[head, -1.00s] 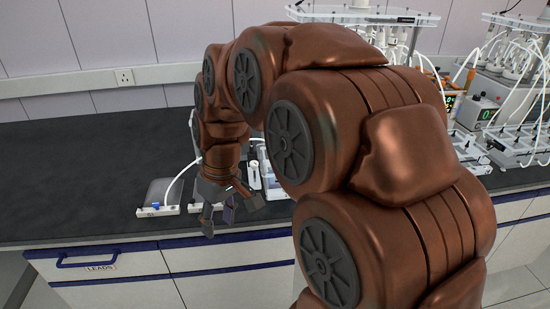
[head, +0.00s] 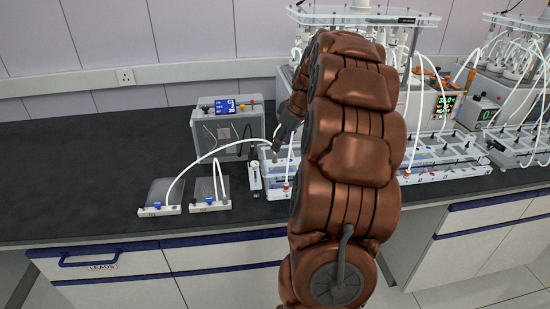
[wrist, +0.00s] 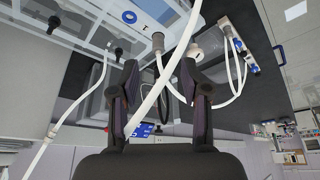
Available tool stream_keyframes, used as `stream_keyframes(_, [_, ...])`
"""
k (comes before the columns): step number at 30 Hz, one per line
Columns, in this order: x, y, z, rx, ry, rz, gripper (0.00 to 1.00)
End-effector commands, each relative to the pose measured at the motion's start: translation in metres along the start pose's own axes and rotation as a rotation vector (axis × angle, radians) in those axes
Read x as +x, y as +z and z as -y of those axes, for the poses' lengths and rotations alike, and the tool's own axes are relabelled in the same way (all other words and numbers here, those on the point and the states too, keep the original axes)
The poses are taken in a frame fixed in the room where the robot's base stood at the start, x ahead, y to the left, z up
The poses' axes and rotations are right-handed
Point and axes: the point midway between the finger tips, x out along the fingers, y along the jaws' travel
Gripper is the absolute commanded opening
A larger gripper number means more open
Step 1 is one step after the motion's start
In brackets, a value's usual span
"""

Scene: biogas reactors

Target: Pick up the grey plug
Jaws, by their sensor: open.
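My gripper (head: 281,143) is at the left end of the blue-and-white rack, above and right of the two flat bag trays, partly hidden by my arm. In the wrist view, its two dark fingers (wrist: 160,85) are apart with no object clearly held between them. A small grey plug-like fitting (wrist: 158,42) shows beyond the fingertips, near the rack's edge, beside white tubing. I cannot tell for certain that it is the grey plug. A white tube (wrist: 165,80) crosses the view between the fingers. A white round-topped piece (wrist: 195,52) is just beyond the right fingertip.
Two bag trays (head: 159,210) (head: 210,204) lie near the bench's front edge, with white tubes arching right. The rack (head: 440,158) and reactors fill the right. The bench's left (head: 70,165) is clear.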

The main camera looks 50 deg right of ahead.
Motion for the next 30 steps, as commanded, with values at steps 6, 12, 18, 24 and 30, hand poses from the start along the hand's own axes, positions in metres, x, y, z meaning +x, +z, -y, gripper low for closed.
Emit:
stream_keyframes(6, [0.014, -0.001, 0.001, 0.0, -0.002, 0.002, 0.46])
stream_keyframes(12, [0.034, -0.002, -0.002, 0.002, -0.002, 0.003, 0.46])
stream_keyframes(18, [0.06, -0.002, -0.002, 0.002, -0.003, 0.003, 0.46])
stream_keyframes(24, [0.062, -0.002, -0.002, 0.001, 0.0, 0.0, 0.46])
stream_keyframes(30, [0.062, -0.002, -0.002, 0.001, 0.0, 0.0, 0.3])
